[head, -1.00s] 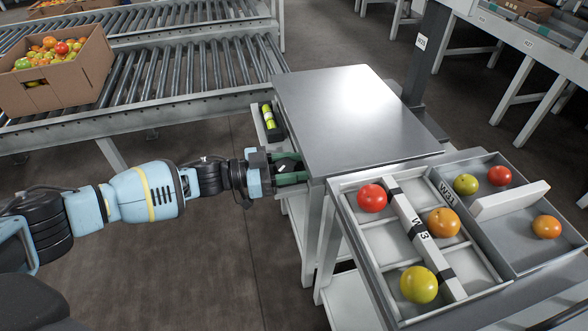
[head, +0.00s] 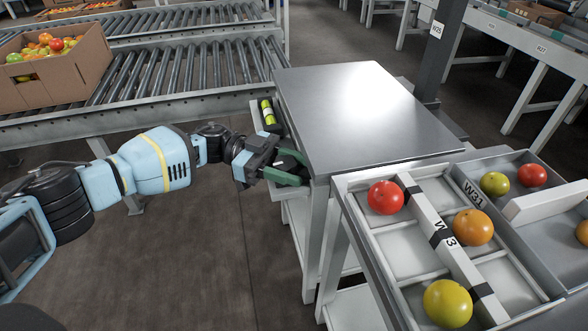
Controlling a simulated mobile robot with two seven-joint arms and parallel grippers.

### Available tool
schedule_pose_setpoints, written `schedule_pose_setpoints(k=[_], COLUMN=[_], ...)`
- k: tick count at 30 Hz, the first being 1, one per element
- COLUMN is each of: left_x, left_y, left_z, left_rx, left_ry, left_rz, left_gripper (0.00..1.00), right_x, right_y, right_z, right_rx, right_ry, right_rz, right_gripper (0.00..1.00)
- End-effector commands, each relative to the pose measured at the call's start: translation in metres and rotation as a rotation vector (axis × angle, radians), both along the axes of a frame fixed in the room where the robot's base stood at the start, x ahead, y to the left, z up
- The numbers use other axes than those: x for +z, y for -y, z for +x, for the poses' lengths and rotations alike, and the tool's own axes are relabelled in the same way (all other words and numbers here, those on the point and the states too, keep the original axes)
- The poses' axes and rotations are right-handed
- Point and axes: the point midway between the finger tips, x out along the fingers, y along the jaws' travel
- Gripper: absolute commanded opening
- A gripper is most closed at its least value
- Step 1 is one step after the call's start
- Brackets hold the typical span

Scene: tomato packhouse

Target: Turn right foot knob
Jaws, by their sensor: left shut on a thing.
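A flat steel weighing plate (head: 355,115) stands on a white stand right of centre. My left gripper (head: 291,168) reaches in from the left to the near left corner of the stand, just under the plate's edge. Its green fingers are shut on a small dark part, which I take to be the foot knob; it is mostly hidden by the fingers and jaw. A yellow-green level vial (head: 267,111) sits in a dark holder at the plate's left side. My right gripper is out of view.
A tray (head: 395,263) with tomatoes and a striped bar marked W stands close on the right, beside a grey bin (head: 488,215) with more tomatoes. A roller conveyor (head: 190,75) with a tomato carton (head: 60,75) lies behind. Floor left of the stand is clear.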

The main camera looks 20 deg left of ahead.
Motion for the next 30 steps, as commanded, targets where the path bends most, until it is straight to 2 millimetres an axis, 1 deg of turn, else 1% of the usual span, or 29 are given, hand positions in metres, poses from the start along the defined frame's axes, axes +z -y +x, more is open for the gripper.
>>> schedule_pose_setpoints(k=[11,12,14,23,26,30], left_x=[0.002,0.002,0.002,0.001,0.001,0.001], left_y=[0.001,0.001,0.001,-0.001,-0.01,-0.031], left_z=[0.001,0.001,0.001,0.0,0.002,0.003], left_rx=[-0.004,-0.004,-0.004,-0.004,-0.001,0.0], left_ry=[-0.001,-0.001,-0.001,0.0,0.0,0.0], left_rz=[-0.004,-0.004,-0.005,-0.002,-0.001,-0.001], left_gripper=[0.2,0.44,0.51,0.51,0.51,0.51], right_x=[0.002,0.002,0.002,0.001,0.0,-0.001], right_y=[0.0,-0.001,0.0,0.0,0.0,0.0], right_z=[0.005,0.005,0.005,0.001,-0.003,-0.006], right_rx=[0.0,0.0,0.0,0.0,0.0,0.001], right_ry=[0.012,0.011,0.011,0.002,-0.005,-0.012], right_rz=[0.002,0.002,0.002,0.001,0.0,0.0], right_gripper=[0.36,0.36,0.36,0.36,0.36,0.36])
